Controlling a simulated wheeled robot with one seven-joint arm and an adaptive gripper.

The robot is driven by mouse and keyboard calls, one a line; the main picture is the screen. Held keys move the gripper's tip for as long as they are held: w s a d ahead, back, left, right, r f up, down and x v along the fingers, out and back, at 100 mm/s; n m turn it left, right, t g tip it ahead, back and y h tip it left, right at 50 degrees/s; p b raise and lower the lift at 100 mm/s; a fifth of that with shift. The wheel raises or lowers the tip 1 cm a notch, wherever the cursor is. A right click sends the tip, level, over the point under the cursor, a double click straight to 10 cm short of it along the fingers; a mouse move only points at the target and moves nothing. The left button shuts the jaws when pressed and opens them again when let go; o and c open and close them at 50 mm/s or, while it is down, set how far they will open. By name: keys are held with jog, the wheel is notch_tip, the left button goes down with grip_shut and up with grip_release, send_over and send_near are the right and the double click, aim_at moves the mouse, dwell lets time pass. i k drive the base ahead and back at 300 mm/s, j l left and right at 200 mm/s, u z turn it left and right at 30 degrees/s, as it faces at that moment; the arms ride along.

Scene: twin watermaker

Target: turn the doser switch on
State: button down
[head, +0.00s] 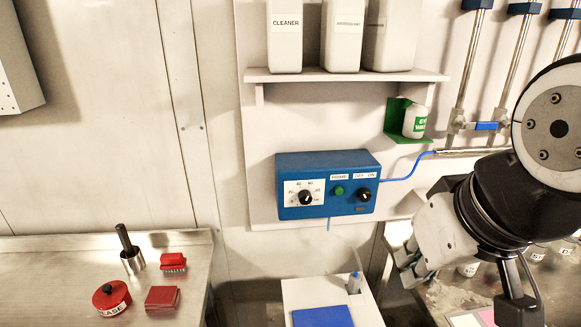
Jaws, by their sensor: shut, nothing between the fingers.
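The blue doser box (329,210) is mounted on the white wall panel in the middle of the head view. Its black rotary switch (365,195) sits at the right of the front face, below a small OFF/ON label (364,175). I cannot tell which way the switch points. A green button (339,191) and a numbered dial (306,198) are to its left. My gripper (408,272) is shut and empty, below and to the right of the box and apart from it. My wrist partly hides the fingers.
Bottles stand on a shelf (345,76) above the box. A green eye-wash holder (395,132) and a blue tube (422,161) are to its right. A white container (290,295) stands below. A steel counter (60,262) with red items is at left. Space directly before the box looks clear.

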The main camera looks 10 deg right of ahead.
aim_at(364, 195)
jog(key=k+l+z, duration=0.1)
jog(key=z, duration=0.25)
jog(key=k+l+z, duration=0.2)
jog(key=z, duration=0.2)
jog(key=k+l+z, duration=0.1)
jog(key=z, duration=0.25)
